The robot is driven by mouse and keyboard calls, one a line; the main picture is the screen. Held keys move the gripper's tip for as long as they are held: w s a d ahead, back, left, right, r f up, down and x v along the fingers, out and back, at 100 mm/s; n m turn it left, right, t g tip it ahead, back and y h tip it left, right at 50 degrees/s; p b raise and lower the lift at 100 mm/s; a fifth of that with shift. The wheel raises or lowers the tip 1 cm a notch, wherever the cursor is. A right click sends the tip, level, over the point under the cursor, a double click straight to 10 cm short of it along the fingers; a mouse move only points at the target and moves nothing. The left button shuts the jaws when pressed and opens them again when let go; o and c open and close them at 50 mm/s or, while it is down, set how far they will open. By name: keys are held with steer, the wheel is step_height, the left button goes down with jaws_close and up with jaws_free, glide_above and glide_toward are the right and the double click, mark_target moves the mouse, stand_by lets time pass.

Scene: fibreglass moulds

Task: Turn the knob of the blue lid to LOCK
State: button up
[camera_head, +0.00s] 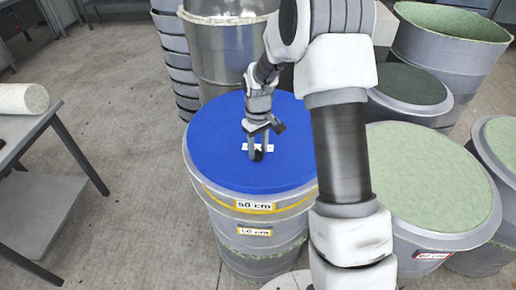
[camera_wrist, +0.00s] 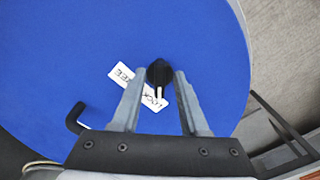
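The blue lid (camera_head: 222,135) lies on a grey drum marked 50 cm, and its flat top fills much of the wrist view (camera_wrist: 60,60). The black knob (camera_wrist: 159,72) stands on the lid with a white pointer (camera_wrist: 158,92) directed downward in the wrist view. A white label (camera_wrist: 124,74) reads FREE to the knob's left and LOCK below it; the pointer lies by the LOCK end, and a finger partly covers the label. My gripper (camera_wrist: 160,74) has one finger on each side of the knob, with no clear gap. In the head view my gripper (camera_head: 257,152) points down at the lid.
A drum with a pale green top (camera_head: 430,180) stands right of the lidded drum. A metal drum (camera_head: 222,60) and a grey stack (camera_head: 176,60) stand behind. A table (camera_head: 25,140) with a pale roll (camera_head: 22,98) is at left. Floor between table and drum is clear.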

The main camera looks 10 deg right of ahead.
mark_target(258, 151)
steer(key=shift+r, duration=0.1)
step_height(258, 151, up, 17)
stand_by(0.7)
steer(key=shift+r, duration=0.1)
steer(key=s+r+m+t, duration=0.2)
steer(key=s+r+t, duration=0.1)
steer(key=s+r, duration=0.75)
steer(key=s+f+m+t, duration=0.2)
steer(key=s, duration=1.4)
steer(key=shift+a+f+m+t, duration=0.2)
steer(key=shift+f+m+t, duration=0.1)
steer(key=shift+f, duration=0.05)
